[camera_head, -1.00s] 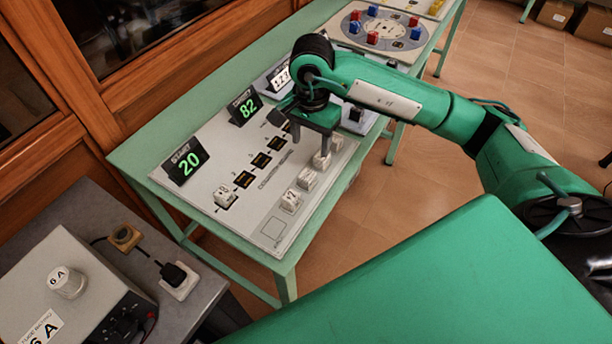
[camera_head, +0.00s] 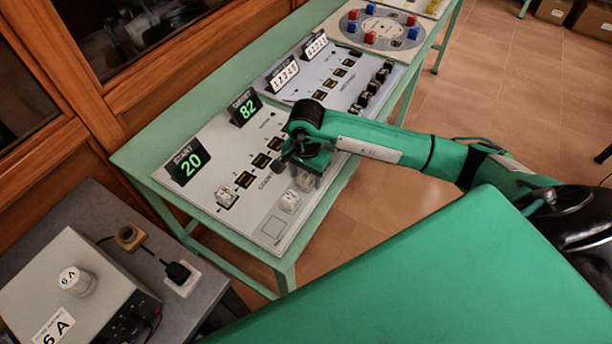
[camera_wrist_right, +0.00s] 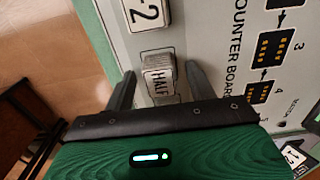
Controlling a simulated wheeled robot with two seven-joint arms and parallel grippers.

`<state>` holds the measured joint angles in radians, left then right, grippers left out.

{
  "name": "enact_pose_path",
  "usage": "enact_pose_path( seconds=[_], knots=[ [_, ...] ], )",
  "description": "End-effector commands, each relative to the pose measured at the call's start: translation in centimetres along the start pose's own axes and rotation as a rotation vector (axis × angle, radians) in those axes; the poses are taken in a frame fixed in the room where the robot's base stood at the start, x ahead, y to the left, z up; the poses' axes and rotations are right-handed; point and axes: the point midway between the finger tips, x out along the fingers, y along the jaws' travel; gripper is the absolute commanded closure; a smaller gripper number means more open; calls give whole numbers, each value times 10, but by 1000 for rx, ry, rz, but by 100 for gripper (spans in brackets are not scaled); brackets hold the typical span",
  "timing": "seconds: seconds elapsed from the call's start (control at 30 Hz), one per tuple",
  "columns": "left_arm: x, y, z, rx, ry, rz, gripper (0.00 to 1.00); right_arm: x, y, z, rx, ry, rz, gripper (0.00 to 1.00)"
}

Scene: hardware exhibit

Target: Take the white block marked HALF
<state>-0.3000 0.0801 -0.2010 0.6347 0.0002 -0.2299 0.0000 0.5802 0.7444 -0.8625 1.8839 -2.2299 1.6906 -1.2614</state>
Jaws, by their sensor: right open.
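The white block marked HALF (camera_wrist_right: 159,84) sits on the pale counter board (camera_wrist_right: 215,30) in the right wrist view. My right gripper (camera_wrist_right: 160,82) is open, with one finger on each side of the block and a gap showing beside it. In the head view my right gripper (camera_head: 306,178) is low over the front row of blocks and partly hides a white block (camera_head: 303,183) there. A white block marked -2 (camera_wrist_right: 147,13) lies beside the HALF block; it also shows in the head view (camera_head: 290,201). My left gripper is not in view.
Another white block (camera_head: 227,196) sits in the board's row of slots. START 20 (camera_head: 187,161) and TARGET 82 (camera_head: 245,106) displays stand at the back edge. A neighbouring board (camera_head: 330,75) with dark knobs lies farther right. A grey box (camera_head: 70,285) stands at lower left.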

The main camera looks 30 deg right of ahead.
Motion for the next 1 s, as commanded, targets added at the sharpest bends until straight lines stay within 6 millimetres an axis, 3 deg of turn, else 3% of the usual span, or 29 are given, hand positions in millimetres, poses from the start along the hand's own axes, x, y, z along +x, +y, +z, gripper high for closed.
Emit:
enact_pose_path(
  seconds=[0.2,0.43,0.77,1.0],
  knots=[
    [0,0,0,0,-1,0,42,0,0,0,0,0,-1,46],
    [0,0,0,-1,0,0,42,0,0,0,0,0,0,91],
    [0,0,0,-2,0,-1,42,-2,0,0,0,0,-1,92],
    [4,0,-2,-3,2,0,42,-23,-1,-1,-1,2,-4,92]
  ],
)
